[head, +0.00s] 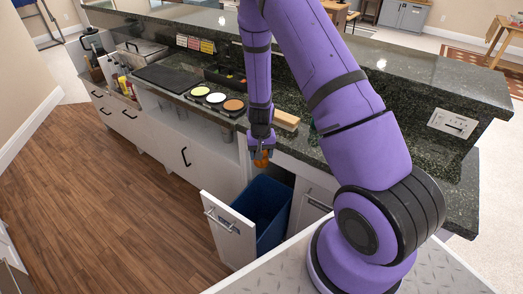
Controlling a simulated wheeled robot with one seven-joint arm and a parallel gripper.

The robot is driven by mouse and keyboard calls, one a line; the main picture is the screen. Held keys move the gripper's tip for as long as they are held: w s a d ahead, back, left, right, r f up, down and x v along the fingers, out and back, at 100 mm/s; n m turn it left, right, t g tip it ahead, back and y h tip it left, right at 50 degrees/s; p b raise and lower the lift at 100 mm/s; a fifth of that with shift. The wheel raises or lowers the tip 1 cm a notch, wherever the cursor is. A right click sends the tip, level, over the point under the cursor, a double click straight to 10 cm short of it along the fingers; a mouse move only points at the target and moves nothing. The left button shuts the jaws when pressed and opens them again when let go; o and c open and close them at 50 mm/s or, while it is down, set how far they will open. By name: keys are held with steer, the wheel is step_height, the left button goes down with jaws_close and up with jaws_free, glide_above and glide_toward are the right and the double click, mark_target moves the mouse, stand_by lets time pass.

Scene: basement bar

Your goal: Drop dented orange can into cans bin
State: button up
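My gripper (261,148) points downward at the end of my purple arm, in the middle of the head view. It is shut on a small orange can (261,158), which is partly hidden by the fingers. Any dents are too small to make out. Below the can is a blue bin (272,210) in a pulled-out white drawer. The bin is open at the top, and its bottom cannot be seen. The can is above the bin's back part in the picture and apart from it.
The white drawer front (228,228) sticks out over the wooden floor (110,190). A dark granite counter (310,155) runs behind, with round containers (216,98) and a wooden block (286,120). A raised ledge (400,70) stands behind it. Floor at left is clear.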

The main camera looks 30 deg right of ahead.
steer(key=shift+f, duration=2.25)
steer(key=o, duration=1)
steer(key=shift+r, duration=0.1)
step_height(320, 180, up, 11)
steer(key=shift+f, duration=0.2)
